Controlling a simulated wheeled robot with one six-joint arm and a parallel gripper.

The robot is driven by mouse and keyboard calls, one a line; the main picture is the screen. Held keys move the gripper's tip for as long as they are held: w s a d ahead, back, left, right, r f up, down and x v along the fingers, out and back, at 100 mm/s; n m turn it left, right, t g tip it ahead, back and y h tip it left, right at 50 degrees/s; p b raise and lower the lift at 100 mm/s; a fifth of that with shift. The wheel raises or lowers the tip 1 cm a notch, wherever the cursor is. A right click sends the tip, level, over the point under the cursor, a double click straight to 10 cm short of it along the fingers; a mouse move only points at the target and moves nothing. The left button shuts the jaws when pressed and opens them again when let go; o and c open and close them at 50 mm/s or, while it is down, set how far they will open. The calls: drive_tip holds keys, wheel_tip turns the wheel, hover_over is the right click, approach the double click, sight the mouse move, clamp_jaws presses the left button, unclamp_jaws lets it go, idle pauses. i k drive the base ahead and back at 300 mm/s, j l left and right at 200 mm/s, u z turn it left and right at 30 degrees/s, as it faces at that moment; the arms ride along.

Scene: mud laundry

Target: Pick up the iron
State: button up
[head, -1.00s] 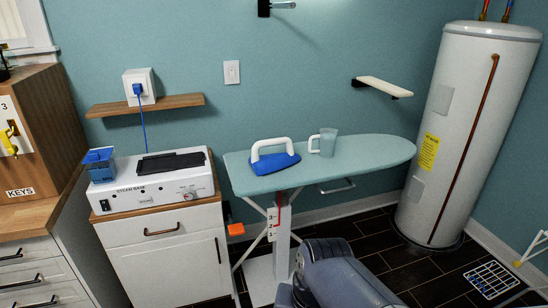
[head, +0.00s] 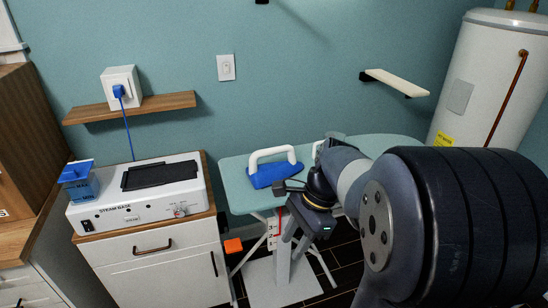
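The iron (head: 274,175) has a blue body and a white loop handle. It rests on the near left part of the light teal ironing board (head: 237,187). My gripper (head: 290,238) hangs at the front edge of the board, to the right of and nearer than the iron, apart from it. Its fingers are small and dark here, and I cannot tell how far apart they are. My arm covers the right part of the board and most of the clear mug (head: 333,137) standing there.
A white steam base (head: 140,192) sits on a cabinet (head: 150,262) left of the board. A wooden shelf (head: 150,107) with a white socket box (head: 122,88) and blue cord is above it. A white shelf (head: 395,82) and a water heater (head: 490,85) are at right.

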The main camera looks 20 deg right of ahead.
sight(263, 176)
drive_tip(key=i+l, duration=0.2)
drive_tip(key=i, duration=0.2)
drive_tip(key=i+l, duration=0.15)
drive_tip(key=i, duration=0.3)
drive_tip(key=i+l, duration=0.2)
drive_tip(key=i, duration=0.2)
drive_tip(key=i+l, duration=0.2)
drive_tip(key=i, duration=0.2)
